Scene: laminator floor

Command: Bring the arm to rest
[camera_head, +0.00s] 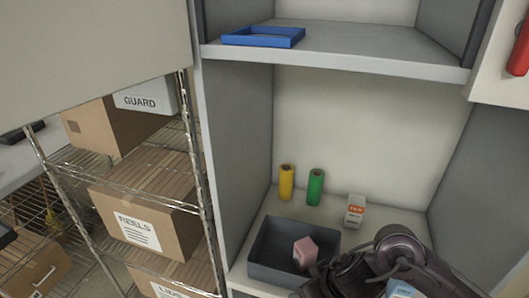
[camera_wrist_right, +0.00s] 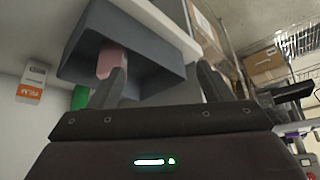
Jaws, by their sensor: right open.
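My right gripper (camera_wrist_right: 162,76) is open, its two fingers apart with nothing held between them in the right wrist view. In the head view my right arm reaches in from the lower right, beside the dark grey bin (camera_head: 262,270). A pink block (camera_head: 305,251) stands in the bin, tilted. The block (camera_wrist_right: 109,60) and the bin (camera_wrist_right: 150,77) also show in the wrist view, beyond the fingers. The arm covers part of the shelf in front. My left gripper is not in view.
A yellow roll (camera_head: 286,182), a green roll (camera_head: 315,187) and a small white-orange film box (camera_head: 355,210) stand behind the bin. A blue tray (camera_head: 263,37) lies on the upper shelf (camera_head: 340,56). A wire rack with cartons (camera_head: 150,222) stands left.

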